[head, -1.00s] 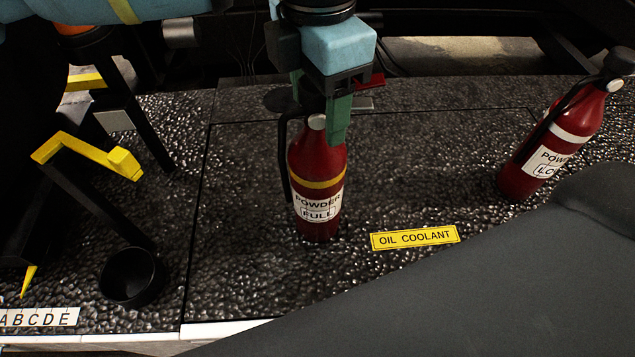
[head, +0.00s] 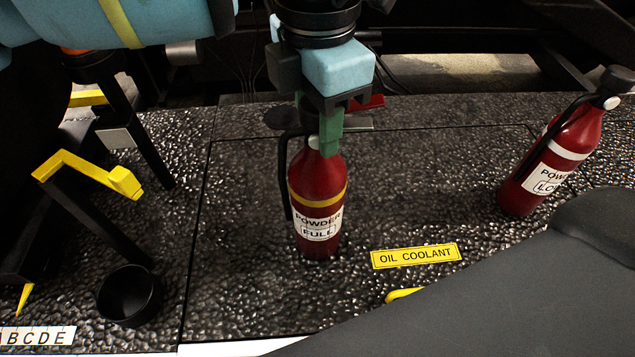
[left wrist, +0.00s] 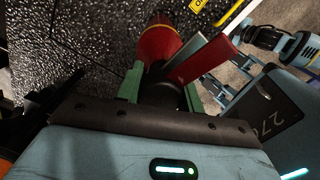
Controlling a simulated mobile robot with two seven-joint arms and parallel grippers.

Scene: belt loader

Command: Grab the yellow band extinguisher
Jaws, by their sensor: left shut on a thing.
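The yellow band extinguisher (head: 318,190) is a red bottle with a yellow band and a white label reading POWDER FULL. It stands upright on the dark textured deck in the middle of the head view. My left gripper (head: 324,135) comes down from above and is shut on it at the neck, just under its handle. The left wrist view shows the red body (left wrist: 158,40) beyond the green fingers, with its red and grey levers between them. Part of the neck is hidden by the fingers.
Another red extinguisher (head: 553,160) with a white band stands at the right. A yellow OIL COOLANT plate (head: 415,256) lies on the deck nearby. A yellow-ended bracket (head: 90,177) and black cup (head: 130,297) are at the left. My dark grey body part covers the lower right.

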